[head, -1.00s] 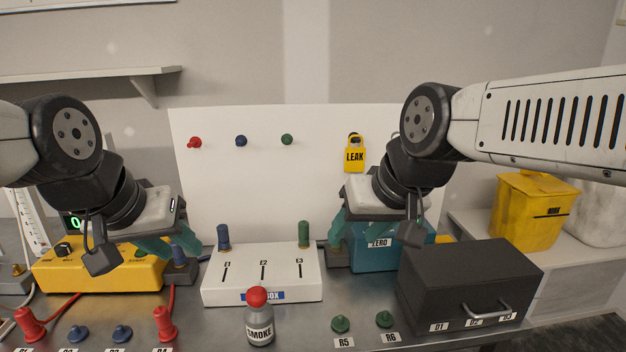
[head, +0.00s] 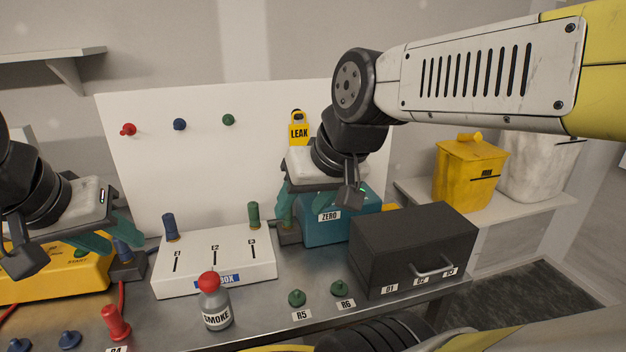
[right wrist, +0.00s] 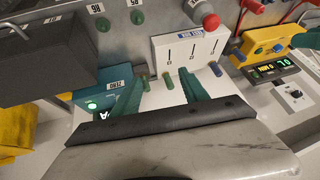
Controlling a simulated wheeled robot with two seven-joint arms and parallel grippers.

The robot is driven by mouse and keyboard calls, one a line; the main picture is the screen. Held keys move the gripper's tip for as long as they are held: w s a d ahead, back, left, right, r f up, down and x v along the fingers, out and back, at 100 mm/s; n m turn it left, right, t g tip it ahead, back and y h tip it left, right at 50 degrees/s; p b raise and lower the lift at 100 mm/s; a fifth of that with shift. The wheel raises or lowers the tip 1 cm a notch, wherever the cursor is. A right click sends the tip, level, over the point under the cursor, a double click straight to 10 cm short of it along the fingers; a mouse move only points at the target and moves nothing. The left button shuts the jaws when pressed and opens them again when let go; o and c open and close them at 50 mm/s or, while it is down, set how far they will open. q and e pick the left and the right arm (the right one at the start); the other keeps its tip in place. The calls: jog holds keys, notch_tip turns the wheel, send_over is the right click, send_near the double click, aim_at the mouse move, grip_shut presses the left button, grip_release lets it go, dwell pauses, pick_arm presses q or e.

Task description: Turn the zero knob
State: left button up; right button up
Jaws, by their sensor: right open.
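The teal box (head: 335,228) labelled ZERO stands on the bench, left of the black drawer box. It also shows in the right wrist view (right wrist: 84,82), with a lit green spot. I cannot make out a separate knob on it; my right gripper covers part of it in the head view. My right gripper (right wrist: 162,80) is open, its teal fingers spread and pointing down over the gap between the teal box and the white box. My left gripper (head: 108,240) is open above the yellow box (head: 60,275).
The white box (head: 215,270) with slots E1, E2 and E3 stands in the middle. The smoke bottle (head: 216,308) and green pegs (head: 297,298) stand in front. The black drawer box (head: 415,245) is close on the right. A white panel (head: 200,170) rises behind.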

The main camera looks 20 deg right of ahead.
jog(key=w+d+f+g, duration=0.1)
jog(key=w+d+g, duration=0.1)
jog(key=w+d, duration=0.2)
jog(key=w+d+f+g+h, duration=0.1)
jog(key=w+d, duration=0.3)
jog(key=w, duration=0.7)
jog(key=w+d+f+g+h, duration=0.1)
jog(key=w+d+g, duration=0.2)
jog(key=w+d, duration=0.2)
jog(key=shift+w+f+m, duration=0.15)
jog(key=shift+w, duration=0.65)
jog(key=shift+w+f+m, duration=0.15)
jog(key=shift+w, duration=0.65)
jog(key=shift+w+f, duration=0.1)
jog(key=shift+f, duration=0.5)
notch_tip(320, 180, down, 7)
jog(key=shift+r, duration=0.1)
jog(key=shift+c, duration=0.4)
grip_shut()
